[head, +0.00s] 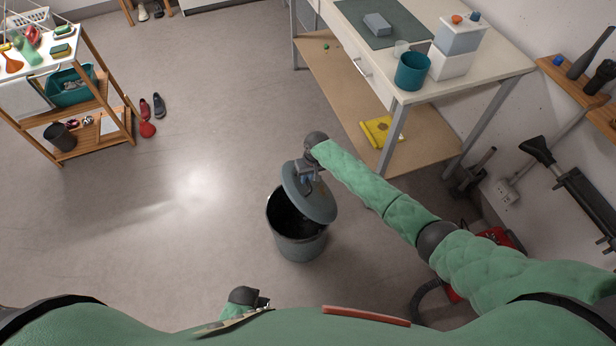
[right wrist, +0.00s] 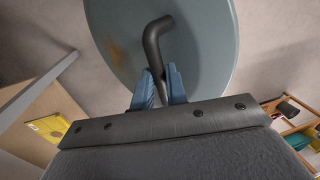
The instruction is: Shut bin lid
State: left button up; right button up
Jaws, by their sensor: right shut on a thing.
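The dark grey bin (head: 297,246) stands on the floor in front of me. Its round grey-blue lid (head: 317,206) is tilted over the right part of the bin, and the dark inside shows at the left. My right gripper (head: 307,179) is above the lid, reaching in from the right. In the right wrist view, its blue fingers (right wrist: 160,88) are closed on the lid's dark bent handle (right wrist: 152,45). Whether the lid touches the rim is unclear. My left gripper (head: 263,301) is low in the head view, close to my body and away from the bin; its jaw opening is unclear.
A workbench (head: 480,75) with a lower shelf stands behind and right of the bin. A teal cup (head: 411,72) is on it, and a yellow item (head: 378,131) lies on its lower shelf. A wooden rack (head: 92,110) stands at the left. The floor left of the bin is clear.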

aim_at(298, 185)
jog(key=shift+s+a+f+b, duration=0.2)
jog(key=shift+s+a+f, duration=0.1)
jog(key=shift+a+f, duration=0.35)
jog(key=shift+s+a+f+b, duration=0.15)
jog(key=shift+s+a+f, duration=0.25)
jog(key=shift+a, duration=0.45)
jog(key=shift+w, duration=0.1)
jog(key=shift+f, duration=0.1)
jog(key=shift+s+a+f+b, duration=0.3)
jog(key=shift+a+f+b, duration=0.05)
jog(key=shift+a+f, duration=0.4)
jog(key=shift+s+a+f+b, duration=0.25)
jog(key=shift+a+f+b, duration=0.1)
jog(key=shift+a+f, duration=0.35)
jog(key=shift+s+a+f+b, duration=0.25)
jog(key=shift+a+f+b, duration=0.3)
jog(key=shift+f, duration=0.25)
jog(key=shift+s+a+f+b, duration=0.2)
jog(key=shift+a+f+b, duration=0.2)
jog(key=shift+a+f, duration=0.3)
jog(key=shift+d, duration=0.1)
jog(key=shift+f, duration=0.2)
